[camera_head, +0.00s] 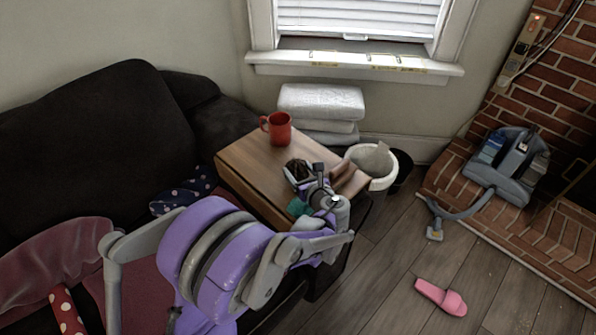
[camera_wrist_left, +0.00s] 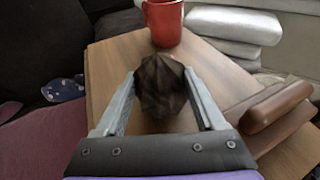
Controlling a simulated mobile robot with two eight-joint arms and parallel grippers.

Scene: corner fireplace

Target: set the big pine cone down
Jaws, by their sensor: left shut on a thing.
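The big pine cone (camera_wrist_left: 162,85), dark brown and scaly, is between the fingers of my left gripper (camera_wrist_left: 160,73), which is shut on it. In the head view the pine cone (camera_head: 297,170) shows as a dark lump, partly covered by the gripper, over the wooden side table (camera_head: 245,160). I cannot tell whether its underside touches the tabletop. My right gripper is not in view.
A red mug (camera_head: 279,129) stands at the table's back, beyond the pine cone. A brown object (camera_wrist_left: 275,106) lies at the table's right side. A lined bin (camera_head: 385,182) stands right of the table, and a dark sofa (camera_head: 90,135) stands left. Bare tabletop surrounds the cone.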

